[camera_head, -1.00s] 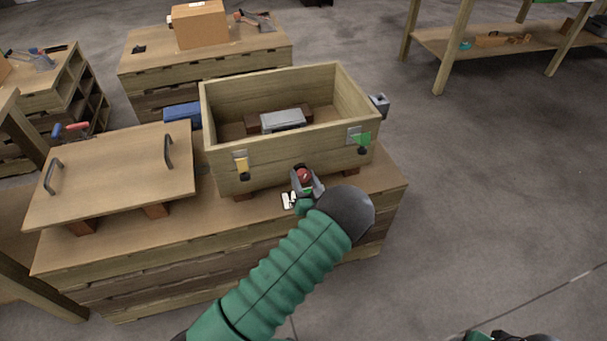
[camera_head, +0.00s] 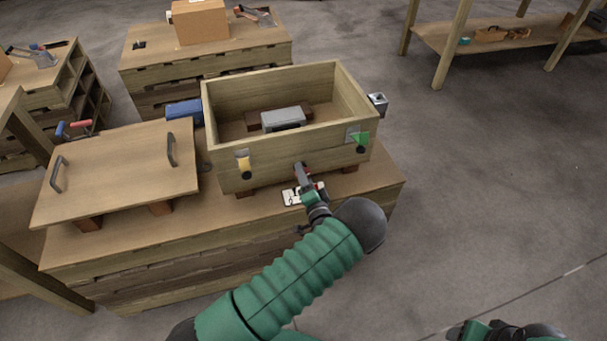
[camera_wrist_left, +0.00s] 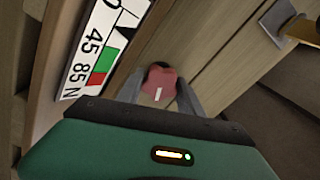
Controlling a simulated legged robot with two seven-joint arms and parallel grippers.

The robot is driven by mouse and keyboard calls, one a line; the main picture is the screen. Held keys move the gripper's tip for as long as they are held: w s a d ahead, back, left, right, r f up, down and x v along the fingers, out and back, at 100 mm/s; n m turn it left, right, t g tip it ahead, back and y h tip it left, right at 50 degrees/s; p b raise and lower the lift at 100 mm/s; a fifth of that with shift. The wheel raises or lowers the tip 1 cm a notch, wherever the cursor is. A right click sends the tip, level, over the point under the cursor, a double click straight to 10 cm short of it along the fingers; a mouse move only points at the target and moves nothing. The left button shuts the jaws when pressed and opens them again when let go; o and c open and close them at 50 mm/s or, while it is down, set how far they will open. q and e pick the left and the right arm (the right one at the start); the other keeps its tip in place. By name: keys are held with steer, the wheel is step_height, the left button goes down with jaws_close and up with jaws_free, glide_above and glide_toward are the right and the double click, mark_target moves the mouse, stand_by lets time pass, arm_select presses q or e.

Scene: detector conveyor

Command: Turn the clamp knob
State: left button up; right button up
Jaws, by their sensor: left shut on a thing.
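The red clamp knob (camera_wrist_left: 160,84), with a white line on it, sits on the front wall of the wooden crate (camera_head: 277,163). My left gripper (camera_wrist_left: 158,92) is shut on the knob, one finger on each side. In the head view the left gripper (camera_head: 302,177) is seen nearly edge-on at the crate's front and hides most of the knob. A white label (camera_wrist_left: 97,48) with "45 85 N" and green and red patches lies beside the knob. My right gripper (camera_head: 488,331) is partly cut off at the bottom right; its jaws are unclear.
A grey block (camera_head: 283,118) lies inside the open crate. A wooden lid (camera_head: 118,176) with two handles lies to the left, near a blue box (camera_head: 184,112). The floor at right is clear.

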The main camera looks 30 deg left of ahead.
arm_select(q)
steer(key=shift+d+f+m, duration=0.15)
steer(key=shift+d+m, duration=0.05)
steer(key=shift+m, duration=0.5)
steer(key=o, duration=1.1)
steer(key=shift+o, duration=1.4)
steer(key=shift+w, duration=0.1)
